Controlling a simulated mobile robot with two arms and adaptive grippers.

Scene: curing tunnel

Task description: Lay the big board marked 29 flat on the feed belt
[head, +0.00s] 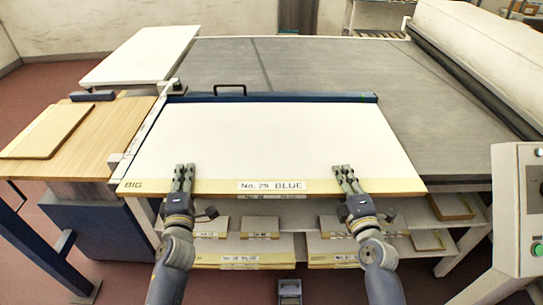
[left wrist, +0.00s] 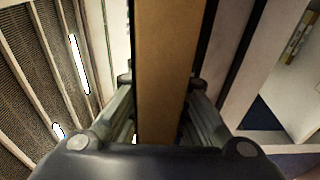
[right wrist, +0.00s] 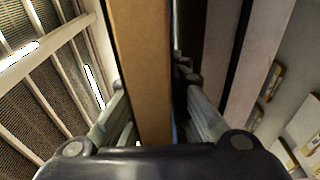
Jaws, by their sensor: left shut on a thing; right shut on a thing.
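The big board marked "No. 29 BLUE" and "BIG" (head: 270,140) is white with a tan front edge. It looks roughly level, with its far side at the near part of the grey feed belt (head: 300,65). I cannot tell whether it touches the belt. My left gripper (head: 184,172) is shut on the left part of the front edge, and my right gripper (head: 343,172) on the right part. The board's edge shows between the fingers in the left wrist view (left wrist: 168,70) and the right wrist view (right wrist: 145,70). The belt's near part is hidden behind the board.
A dark blue bar (head: 300,97) with a black handle lies along the board's far side. A wooden side table (head: 100,140) holds another board (head: 45,131) at left. A white panel (head: 142,55) is behind it. Labelled boards sit on shelves below. A control box (head: 525,205) stands at right.

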